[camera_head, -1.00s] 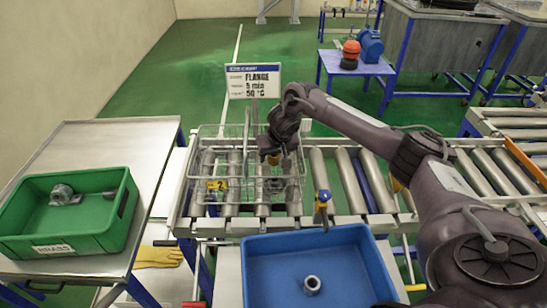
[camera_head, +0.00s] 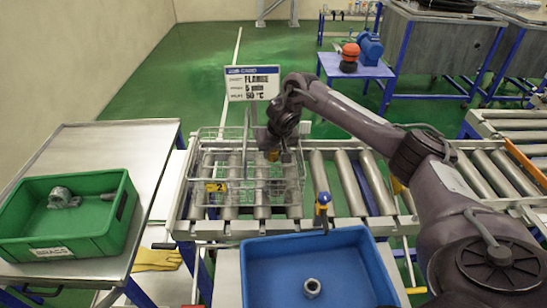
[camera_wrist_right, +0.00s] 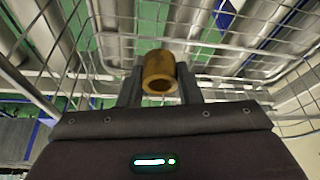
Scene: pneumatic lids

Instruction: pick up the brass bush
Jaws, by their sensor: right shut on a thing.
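The brass bush (camera_wrist_right: 159,74) is a short hollow golden-brown cylinder. In the right wrist view it sits between the two dark fingers of my right gripper (camera_wrist_right: 159,88), which is shut on it. In the head view my right gripper (camera_head: 273,148) is over the wire basket (camera_head: 222,172), with the brass bush (camera_head: 274,155) showing small below the wrist. The bush appears within the basket's wire outline; its exact height above the basket floor is hard to tell. My left gripper is not in view.
The basket stands on a roller conveyor (camera_head: 350,185). A sign (camera_head: 252,84) stands behind it. A blue crate (camera_head: 255,245) in front holds a grey ring (camera_head: 312,287). A green bin (camera_head: 75,246) with grey metal parts is on the left table (camera_head: 150,150).

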